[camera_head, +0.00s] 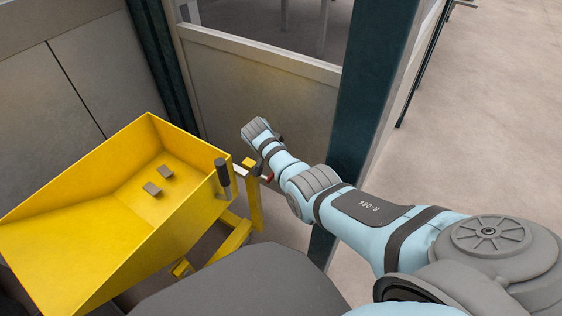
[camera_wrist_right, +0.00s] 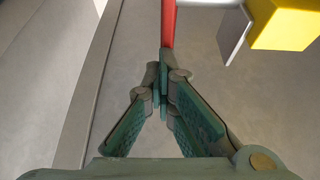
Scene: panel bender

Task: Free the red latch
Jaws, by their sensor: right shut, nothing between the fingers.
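The red latch (camera_wrist_right: 168,22) shows as a narrow red bar at the top middle of the right wrist view. A small red piece of it (camera_head: 266,178) shows beside the yellow frame in the head view. My right gripper (camera_wrist_right: 163,82) is shut and empty. Its fingertips appear just below the latch's near end in the picture; I cannot tell if they touch it. In the head view my right arm reaches in from the right, and its fingers cannot be made out. My left gripper is in neither view.
A yellow tipped bin (camera_head: 95,230) with two small grey pieces (camera_head: 153,188) stands left, with a dark handle (camera_head: 222,175) at its corner. A yellow block (camera_wrist_right: 288,24) is right of the latch. A dark green post (camera_head: 370,85) rises behind my right arm.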

